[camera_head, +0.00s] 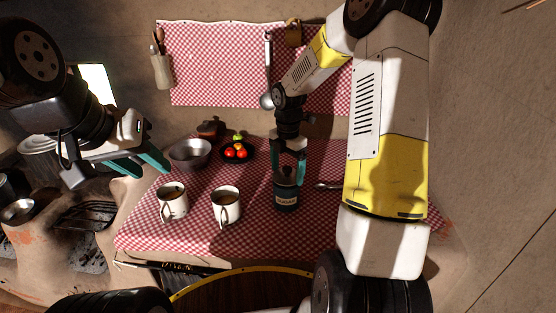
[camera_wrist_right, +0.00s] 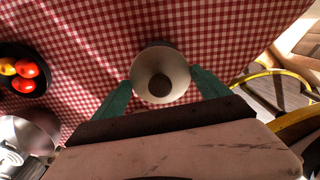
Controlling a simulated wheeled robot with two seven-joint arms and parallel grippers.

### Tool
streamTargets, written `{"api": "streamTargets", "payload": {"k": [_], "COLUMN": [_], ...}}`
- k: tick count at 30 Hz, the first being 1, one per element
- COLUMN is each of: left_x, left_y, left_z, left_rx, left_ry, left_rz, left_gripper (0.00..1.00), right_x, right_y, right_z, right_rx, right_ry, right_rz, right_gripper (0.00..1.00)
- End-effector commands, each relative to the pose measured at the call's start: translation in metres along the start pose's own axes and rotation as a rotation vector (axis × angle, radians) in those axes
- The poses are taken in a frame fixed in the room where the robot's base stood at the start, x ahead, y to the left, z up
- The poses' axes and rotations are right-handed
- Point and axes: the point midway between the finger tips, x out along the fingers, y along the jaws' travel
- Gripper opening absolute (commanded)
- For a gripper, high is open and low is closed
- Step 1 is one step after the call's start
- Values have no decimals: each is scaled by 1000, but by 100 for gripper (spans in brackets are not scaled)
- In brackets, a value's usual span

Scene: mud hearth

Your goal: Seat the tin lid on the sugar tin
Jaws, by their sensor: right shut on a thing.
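The dark sugar tin (camera_head: 286,197), with a pale label, stands upright on the checked cloth. The tin lid (camera_head: 286,174) is at the top of the tin, between the teal fingers of my right gripper (camera_head: 288,178). In the right wrist view the lid (camera_wrist_right: 174,69) is a pale round shape with a dark knob, and the fingers of my right gripper (camera_wrist_right: 160,92) are on either side of it. The lid hides most of the tin there. I cannot tell whether the lid is fully seated. My left gripper (camera_head: 153,172) is open and empty at the left, above the cloth's edge.
Two white mugs (camera_head: 172,205) (camera_head: 227,207) stand left of the tin. Behind them are a metal bowl (camera_head: 190,152) and a dark dish (camera_head: 237,152) of red and green vegetables. A spoon (camera_head: 327,186) lies right of the tin. A ladle (camera_head: 267,75) hangs on the wall.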

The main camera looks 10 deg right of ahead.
Motion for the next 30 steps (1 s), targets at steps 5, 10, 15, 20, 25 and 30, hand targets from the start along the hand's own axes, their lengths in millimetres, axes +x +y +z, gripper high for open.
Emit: {"api": "streamTargets", "payload": {"k": [5, 10, 15, 20, 25, 30], "left_x": [0, 0, 0, 0, 0, 0], "left_y": [0, 0, 0, 0, 0, 0], "left_z": [0, 0, 0, 0, 0, 0], "left_rx": [0, 0, 0, 0, 0, 0], "left_ry": [0, 0, 0, 0, 0, 0], "left_rz": [0, 0, 0, 0, 0, 0], "left_gripper": [39, 39, 39, 39, 39, 39], "right_x": [0, 2, 5, 8, 8, 8], "right_y": [0, 0, 0, 0, 0, 0], "right_z": [0, 0, 0, 0, 0, 0], "right_rx": [0, 0, 0, 1, 1, 0], "right_ry": [0, 0, 0, 0, 0, 0], "right_rz": [0, -1, -1, 0, 0, 0], "right_gripper": [47, 47, 47, 47, 47, 47]}}
